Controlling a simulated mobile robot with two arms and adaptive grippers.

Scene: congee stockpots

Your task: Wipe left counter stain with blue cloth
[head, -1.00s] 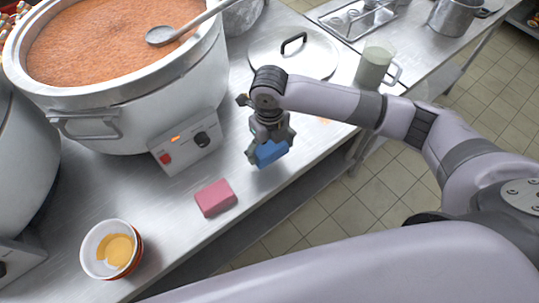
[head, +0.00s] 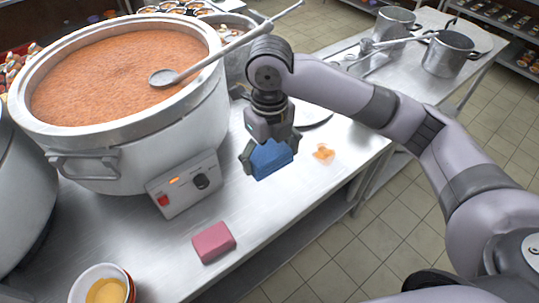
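The blue cloth (head: 270,160) is a folded block in my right gripper (head: 270,148). The gripper points down with its fingers shut on the cloth's two sides, and the cloth appears held above the steel counter (head: 240,205). An orange stain (head: 323,153) lies on the counter, just right of the cloth in the head view and apart from it. My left gripper is out of view.
A large cooker of orange congee (head: 130,75) with a ladle (head: 166,77) stands to the left. A pink sponge (head: 213,242) and stacked bowls (head: 101,283) sit nearer. A lid (head: 315,114) is partly hidden behind my arm. Pots (head: 447,54) stand farther right.

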